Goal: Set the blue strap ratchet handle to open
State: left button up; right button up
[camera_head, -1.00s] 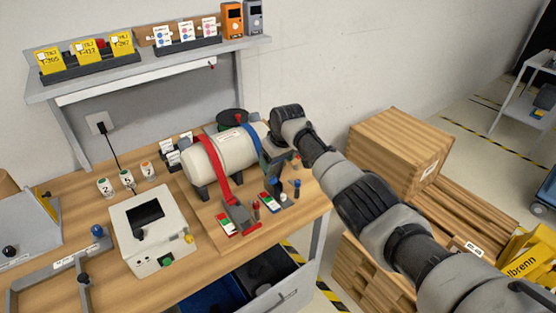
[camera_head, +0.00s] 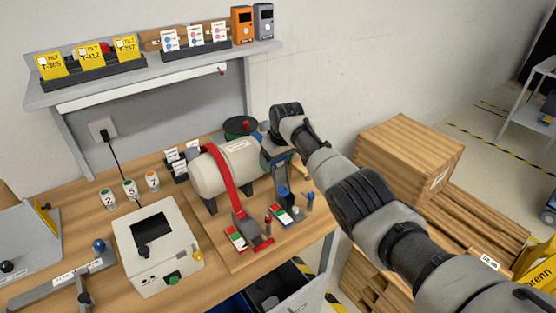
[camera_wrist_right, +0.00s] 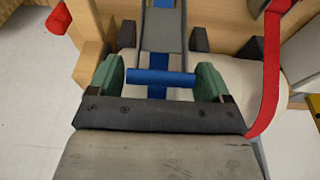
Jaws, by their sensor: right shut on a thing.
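The blue strap ratchet (camera_head: 283,188) stands at the right end of the white cylinder (camera_head: 226,166) on the workbench. Its grey handle frame is raised steeply from its base, with a blue crossbar at the end. In the right wrist view, the blue crossbar (camera_wrist_right: 160,77) lies between the green fingertips of my right gripper (camera_wrist_right: 160,84), which is shut on it. In the head view my right gripper (camera_head: 275,148) is at the top of the handle, partly hidden by my wrist. The blue strap is mostly hidden there. My left gripper is not in view.
A red strap (camera_head: 226,175) with its red ratchet (camera_head: 248,232) is beside the blue one, close to my gripper. A white control box (camera_head: 158,245) stands left. A wooden crate (camera_head: 408,158) is right of the bench. A shelf (camera_head: 160,72) spans the back.

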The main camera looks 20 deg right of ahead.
jog(key=shift+w+a, duration=0.1)
jog(key=shift+w, duration=0.05)
jog(key=o, duration=1)
jog(key=shift+c, duration=0.2)
jog(key=shift+o, duration=1.1)
jog(key=shift+w+f, duration=0.15)
jog(key=a+b+v, duration=0.1)
jog(key=v, duration=0.9)
jog(key=shift+d+r, duration=0.35)
jog(key=shift+d, duration=0.1)
